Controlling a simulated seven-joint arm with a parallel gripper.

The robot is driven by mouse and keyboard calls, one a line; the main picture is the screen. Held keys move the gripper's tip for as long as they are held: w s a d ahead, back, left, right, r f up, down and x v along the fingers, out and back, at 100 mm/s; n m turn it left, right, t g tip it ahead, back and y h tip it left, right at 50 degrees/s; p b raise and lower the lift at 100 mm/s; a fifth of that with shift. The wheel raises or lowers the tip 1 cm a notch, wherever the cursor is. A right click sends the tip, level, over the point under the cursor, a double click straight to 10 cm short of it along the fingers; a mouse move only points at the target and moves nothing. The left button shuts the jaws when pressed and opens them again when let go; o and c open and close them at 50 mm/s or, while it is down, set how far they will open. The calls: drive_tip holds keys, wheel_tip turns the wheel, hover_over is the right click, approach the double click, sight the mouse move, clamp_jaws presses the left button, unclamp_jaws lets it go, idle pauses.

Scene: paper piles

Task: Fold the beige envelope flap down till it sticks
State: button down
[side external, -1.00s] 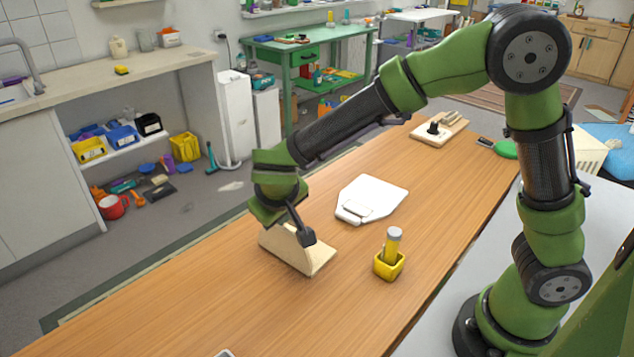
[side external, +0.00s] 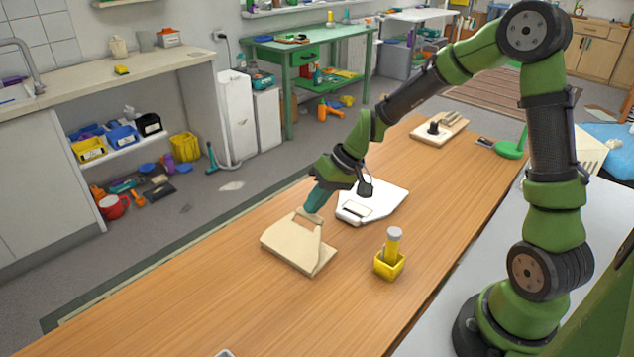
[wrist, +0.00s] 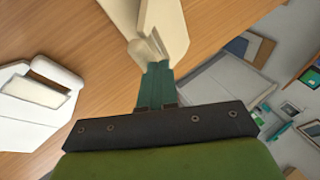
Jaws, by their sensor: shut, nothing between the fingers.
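The beige envelope (side external: 290,252) lies on the wooden table. Its flap (side external: 307,222) is bent over, with its far right end still raised off the body. My gripper (side external: 313,203) is shut and empty, its teal fingertips at that raised end. In the wrist view the closed fingertips (wrist: 153,68) are right at the edge of the beige envelope (wrist: 120,12), seemingly touching it. Whether any part of the flap is stuck cannot be told.
A yellow holder (side external: 390,266) with a yellow stick (side external: 393,243) stands to the front right.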

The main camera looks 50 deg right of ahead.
drive_tip(key=d+f+y, duration=0.1)
drive_tip(key=f+y, duration=0.1)
drive_tip(key=d+f+m+y, duration=0.1)
drive_tip(key=d+f+y, duration=0.1)
drive_tip(key=shift+w+d+f, duration=0.1)
drive_tip(key=shift+d+f+y, duration=0.25)
drive_tip(key=shift+f+y, duration=0.25)
drive_tip(key=shift+f, duration=0.1)
drive_tip(key=shift+d+f, duration=0.2)
drive_tip(key=shift+f, duration=0.55)
drive_tip(key=shift+a+f, duration=0.1)
